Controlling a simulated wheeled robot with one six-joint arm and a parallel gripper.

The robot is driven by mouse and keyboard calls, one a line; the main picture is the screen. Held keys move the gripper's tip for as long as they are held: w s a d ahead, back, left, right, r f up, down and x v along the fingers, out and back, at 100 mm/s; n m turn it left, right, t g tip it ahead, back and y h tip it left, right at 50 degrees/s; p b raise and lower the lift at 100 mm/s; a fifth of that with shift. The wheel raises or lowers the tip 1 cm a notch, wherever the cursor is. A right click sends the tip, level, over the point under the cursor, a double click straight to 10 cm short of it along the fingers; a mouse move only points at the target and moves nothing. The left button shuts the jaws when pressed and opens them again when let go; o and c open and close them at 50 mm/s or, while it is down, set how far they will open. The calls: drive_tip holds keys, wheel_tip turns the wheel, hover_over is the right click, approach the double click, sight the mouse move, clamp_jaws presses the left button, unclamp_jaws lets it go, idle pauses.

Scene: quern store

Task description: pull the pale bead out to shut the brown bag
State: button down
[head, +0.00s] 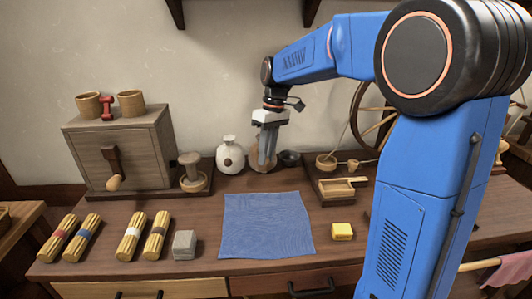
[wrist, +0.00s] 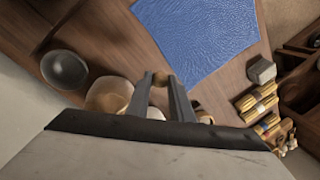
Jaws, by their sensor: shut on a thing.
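The brown bag (head: 254,163) stands at the back of the table, partly hidden behind my gripper's fingers in the head view. In the wrist view a rounded tan shape (wrist: 106,94) beside the fingers looks like this bag. My gripper (head: 267,164) points down in front of the bag. In the wrist view its fingertips (wrist: 161,80) are shut on a small pale tan piece (wrist: 160,78), which looks like the pale bead. The cord and the bag's mouth cannot be made out.
A white bag (head: 230,156) stands close to the left, a dark bowl (head: 290,158) close to the right. A blue cloth (head: 266,224) lies flat in front. A yellow block (head: 342,231), grey block (head: 184,245) and wooden tray (head: 336,197) lie around it.

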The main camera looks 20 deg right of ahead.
drive_tip(key=c, duration=1.6)
unclamp_jaws()
drive_tip(key=shift+o, duration=0.2)
drive_tip(key=v, duration=1.7)
drive_tip(key=shift+r, duration=0.2)
drive_tip(key=shift+s+d, duration=0.1)
drive_tip(key=s+d+f+m+t, duration=0.1)
drive_tip(key=s+f+m+t, duration=0.1)
drive_tip(key=s+f, duration=0.4)
drive_tip(key=s+d+f+m+t+h, duration=0.1)
drive_tip(key=s+f, duration=0.6)
drive_tip(key=s, duration=0.9)
drive_tip(key=s+d+f+m+t+h, duration=0.1)
drive_tip(key=s+d+f+m+t, duration=0.1)
drive_tip(key=s+f, duration=0.5)
drive_tip(key=s+m+t, duration=0.1)
drive_tip(key=s, duration=0.3)
drive_tip(key=shift+d+m, duration=0.2)
drive_tip(key=shift+m, duration=0.1)
